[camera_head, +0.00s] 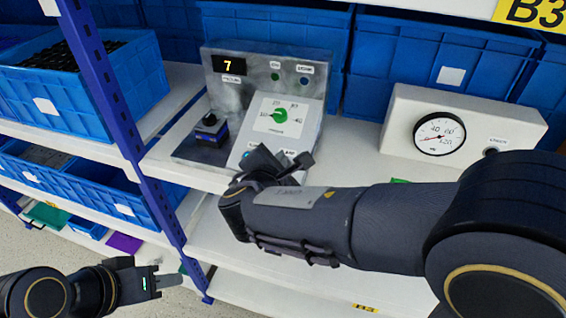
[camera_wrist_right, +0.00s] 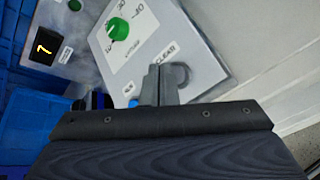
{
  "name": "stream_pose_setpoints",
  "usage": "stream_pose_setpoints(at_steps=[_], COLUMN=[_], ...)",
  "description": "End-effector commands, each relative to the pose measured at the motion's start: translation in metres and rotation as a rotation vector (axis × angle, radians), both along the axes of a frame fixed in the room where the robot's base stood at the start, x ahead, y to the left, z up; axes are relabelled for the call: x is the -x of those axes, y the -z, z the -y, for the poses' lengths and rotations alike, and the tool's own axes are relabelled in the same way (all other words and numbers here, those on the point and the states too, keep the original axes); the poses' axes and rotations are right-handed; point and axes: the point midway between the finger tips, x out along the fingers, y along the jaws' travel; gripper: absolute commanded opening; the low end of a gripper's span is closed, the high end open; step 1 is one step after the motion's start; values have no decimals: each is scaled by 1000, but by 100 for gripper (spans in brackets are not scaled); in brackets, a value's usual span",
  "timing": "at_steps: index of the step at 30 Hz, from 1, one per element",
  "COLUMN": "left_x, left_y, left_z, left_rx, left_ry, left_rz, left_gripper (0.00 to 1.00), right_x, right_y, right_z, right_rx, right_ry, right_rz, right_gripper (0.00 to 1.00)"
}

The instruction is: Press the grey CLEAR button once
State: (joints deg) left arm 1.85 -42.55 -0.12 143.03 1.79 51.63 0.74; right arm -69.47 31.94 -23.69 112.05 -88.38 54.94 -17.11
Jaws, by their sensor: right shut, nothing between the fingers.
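The sloped control panel (camera_head: 305,130) carries a green dial (camera_head: 280,115), also in the wrist view (camera_wrist_right: 118,28). The CLEAR label (camera_wrist_right: 164,53) is on its lower part. The round grey CLEAR button (camera_wrist_right: 183,72) shows below the label, partly behind my fingers. My right gripper (camera_wrist_right: 160,85) is shut and empty, its tips at the button's left side; contact cannot be told. In the head view my right gripper (camera_head: 285,163) covers the panel's lower edge and hides the button. My left gripper (camera_head: 165,281) is low at the left, away from the panel; its jaw opening is unclear.
A blue button (camera_wrist_right: 133,103) sits left of my right fingers. A display (camera_head: 229,65) reads 7. A black knob box (camera_head: 210,130) stands left of the panel, and a gauge box (camera_head: 470,125) stands right. A blue post (camera_head: 110,120) rises at the left.

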Motion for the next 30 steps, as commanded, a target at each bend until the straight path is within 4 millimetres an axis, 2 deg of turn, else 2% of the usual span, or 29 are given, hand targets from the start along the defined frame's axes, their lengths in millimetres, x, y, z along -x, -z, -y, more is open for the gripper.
stream_pose_setpoints(at_steps=[30], left_x=[0], left_y=[10], left_z=[0], left_rx=[0], left_ry=[0], left_rz=[0], left_gripper=[36], right_x=[-3], right_y=[8], right_z=[1], right_rx=[0], right_ry=[0], right_rz=[0], right_gripper=[0])
